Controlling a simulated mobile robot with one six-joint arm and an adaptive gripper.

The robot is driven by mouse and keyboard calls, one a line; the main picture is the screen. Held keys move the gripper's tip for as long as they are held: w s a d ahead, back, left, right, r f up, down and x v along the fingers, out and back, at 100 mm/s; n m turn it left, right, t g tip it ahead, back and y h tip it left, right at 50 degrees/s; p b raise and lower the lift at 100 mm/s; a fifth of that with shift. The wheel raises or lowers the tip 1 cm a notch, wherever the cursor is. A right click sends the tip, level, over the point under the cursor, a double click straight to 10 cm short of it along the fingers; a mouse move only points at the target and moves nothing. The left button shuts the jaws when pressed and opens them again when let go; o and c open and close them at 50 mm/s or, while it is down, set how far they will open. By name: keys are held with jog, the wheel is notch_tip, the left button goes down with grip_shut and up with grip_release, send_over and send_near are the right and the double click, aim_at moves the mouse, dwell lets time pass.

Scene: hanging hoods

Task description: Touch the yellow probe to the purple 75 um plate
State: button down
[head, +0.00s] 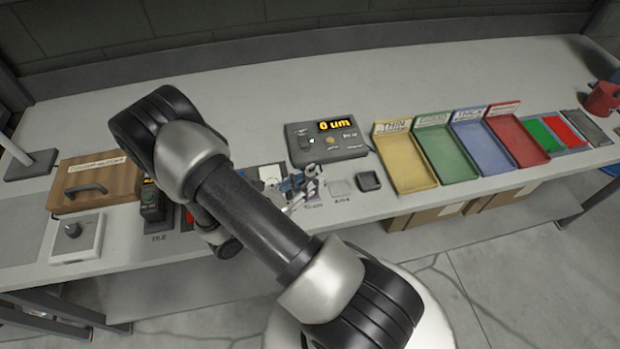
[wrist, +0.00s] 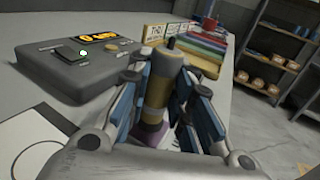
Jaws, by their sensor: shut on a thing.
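My gripper (wrist: 165,72) is shut on the yellow probe (wrist: 157,92), an upright cylinder with a yellow band and a grey top, seen between the blue finger pads in the wrist view. A purple patch (wrist: 150,134) shows at the probe's lower end. I cannot tell whether it is the plate or part of the probe, nor whether there is contact. In the head view my gripper (head: 303,188) is small, low over the front of the bench, partly behind my arm. The gauge box (head: 328,140) behind it shows 0 um; it also stands at left in the wrist view (wrist: 75,75).
A yellow tray (head: 408,165), a green tray (head: 441,157), a blue tray and a red tray stand to the right. A clear plate (head: 340,188) and a dark square holder (head: 369,181) lie right of my gripper. A wooden box (head: 97,182) stands left. Bare bench lies behind the gauge.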

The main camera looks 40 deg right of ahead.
aim_at(310, 172)
jog(key=shift+f+b, duration=0.3)
jog(key=shift+f, duration=0.15)
dwell(0.3)
dwell(0.5)
jog(key=shift+r+p, duration=2.8)
jog(key=shift+r, duration=0.8)
jog(key=shift+f, duration=0.1)
